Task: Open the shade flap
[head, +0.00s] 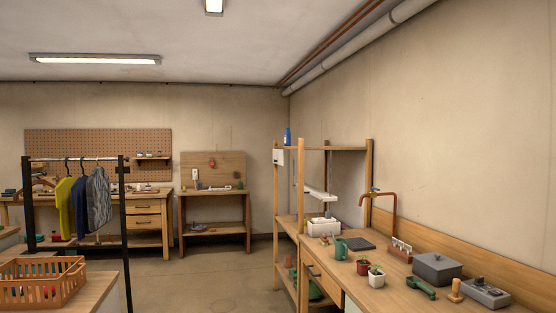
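I cannot clearly make out a shade flap in the head view. A pale, flat, tilted piece (320,193) sticks out at the wooden rack (276,215), above a white basin-like box (322,227). I cannot tell whether it is the flap. A small white box (279,157) is fixed near the top of the rack's front left post. Neither of my grippers is in view.
A wooden counter on the right holds a copper faucet (394,203), a grey lidded box (437,268), small pots and a green scoop (420,287). An orange crate (40,282) and a clothes rack (123,215) stand left. The middle floor (195,280) is clear.

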